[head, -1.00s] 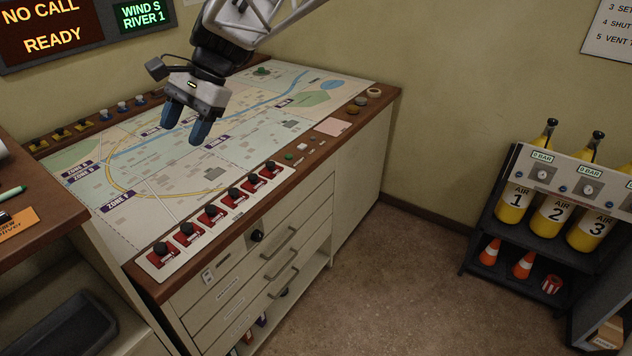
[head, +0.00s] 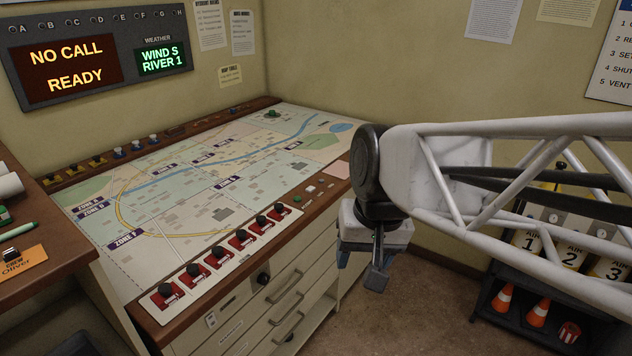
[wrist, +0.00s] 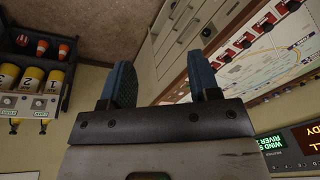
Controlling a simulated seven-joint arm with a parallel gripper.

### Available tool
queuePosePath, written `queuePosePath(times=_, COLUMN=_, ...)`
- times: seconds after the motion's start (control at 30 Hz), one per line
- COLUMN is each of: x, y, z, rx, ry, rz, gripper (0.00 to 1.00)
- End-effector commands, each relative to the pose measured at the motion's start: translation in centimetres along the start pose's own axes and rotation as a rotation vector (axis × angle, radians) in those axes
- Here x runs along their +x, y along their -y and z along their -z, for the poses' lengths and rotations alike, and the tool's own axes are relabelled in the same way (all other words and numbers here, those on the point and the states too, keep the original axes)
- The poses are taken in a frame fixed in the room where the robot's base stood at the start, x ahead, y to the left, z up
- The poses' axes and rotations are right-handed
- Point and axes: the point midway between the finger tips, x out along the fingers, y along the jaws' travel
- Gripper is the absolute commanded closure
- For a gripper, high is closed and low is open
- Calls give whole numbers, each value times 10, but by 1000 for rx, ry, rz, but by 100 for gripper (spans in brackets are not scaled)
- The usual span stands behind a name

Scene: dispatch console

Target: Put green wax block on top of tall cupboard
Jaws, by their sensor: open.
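A small green piece (head: 310,188) lies on the wooden front rim of the map table, among other small items. It may be the green wax block, but it is too small to be sure. I cannot pick out a tall cupboard in either view. My gripper (head: 362,268) hangs in front of the map table's right end, apart from it. In the wrist view my gripper (wrist: 161,75) has its two blue fingers spread, with nothing between them.
The map table (head: 190,333) has red switches along its front rim and drawers below. A desk (head: 45,285) with a green pen stands at left. A rack of yellow air cylinders (head: 568,255) and traffic cones (head: 537,313) stands at right. The floor (head: 395,330) between is clear.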

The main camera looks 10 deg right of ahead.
Motion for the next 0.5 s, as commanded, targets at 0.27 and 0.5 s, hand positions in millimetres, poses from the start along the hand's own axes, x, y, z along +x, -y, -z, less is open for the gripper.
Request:
queuePosePath(times=0.27, x=12, y=-42, z=-39, rx=-96, ry=-68, rz=-89, gripper=44)
queuePosePath(times=0.5, x=15, y=-49, z=-46, rx=-119, ry=-80, rz=-109, gripper=44)
